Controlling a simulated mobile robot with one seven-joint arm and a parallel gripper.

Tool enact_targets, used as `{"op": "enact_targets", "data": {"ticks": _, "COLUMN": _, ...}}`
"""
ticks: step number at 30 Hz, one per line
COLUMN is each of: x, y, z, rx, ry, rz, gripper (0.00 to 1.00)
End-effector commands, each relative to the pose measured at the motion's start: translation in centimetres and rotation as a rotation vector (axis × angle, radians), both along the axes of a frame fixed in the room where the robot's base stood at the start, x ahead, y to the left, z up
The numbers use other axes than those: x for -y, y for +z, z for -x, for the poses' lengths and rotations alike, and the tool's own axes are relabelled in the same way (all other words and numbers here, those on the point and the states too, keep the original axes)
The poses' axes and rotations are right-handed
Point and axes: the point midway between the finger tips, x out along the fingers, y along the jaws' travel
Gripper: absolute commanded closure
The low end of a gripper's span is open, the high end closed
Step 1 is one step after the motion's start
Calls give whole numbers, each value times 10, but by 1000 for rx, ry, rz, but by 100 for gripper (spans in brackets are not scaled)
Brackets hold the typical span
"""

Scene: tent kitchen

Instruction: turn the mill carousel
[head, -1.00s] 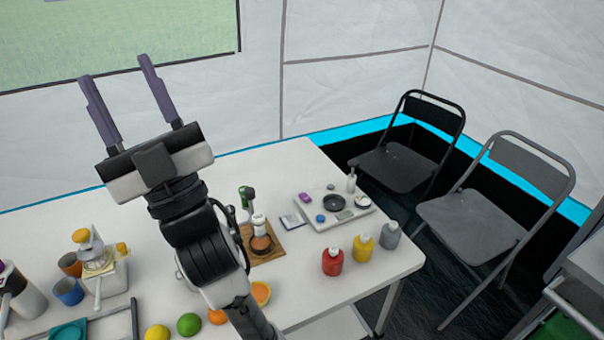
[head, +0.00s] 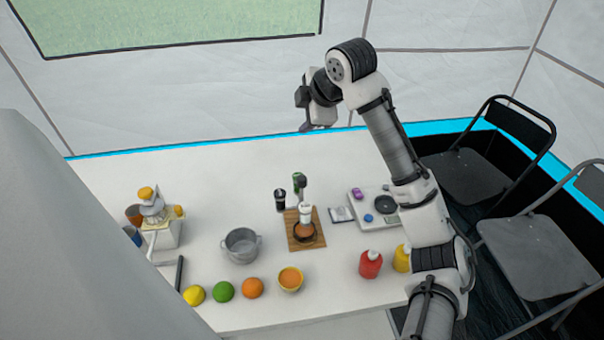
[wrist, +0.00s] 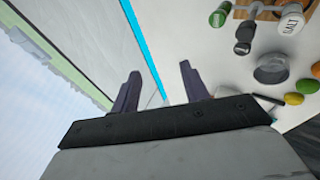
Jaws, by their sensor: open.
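The mill carousel (head: 303,188) stands on the table, with several mills around it. A black mill (head: 280,199) is at its left, a green one (head: 297,179) at the back and a white one (head: 305,212) at the front. In the wrist view the green mill (wrist: 219,15), the black mill (wrist: 243,38) and the white mill marked SALT (wrist: 291,20) are at the top right. My gripper (wrist: 160,75) is open and empty. It is raised behind and above the carousel, touching nothing; the carousel's base is partly hidden.
A wooden board (head: 292,241) lies at the carousel's front. A grey pot (head: 241,247) is to its left, fruit in front, a juicer (head: 160,225) farther left. A scale (head: 366,225) and a red bottle (head: 371,264) are right. The back of the table is clear.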

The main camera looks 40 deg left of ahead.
Motion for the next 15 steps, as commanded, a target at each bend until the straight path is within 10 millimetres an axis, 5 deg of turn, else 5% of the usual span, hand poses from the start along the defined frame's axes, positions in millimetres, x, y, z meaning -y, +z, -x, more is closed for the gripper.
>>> {"op": "enact_targets", "data": {"ticks": 6, "x": 2, "y": -4, "z": 34, "rx": 67, "ry": 402, "rz": 435, "gripper": 55}}
{"op": "enact_targets", "data": {"ticks": 15, "x": 28, "y": 9, "z": 48, "rx": 32, "ry": 686, "rz": 711, "gripper": 55}}
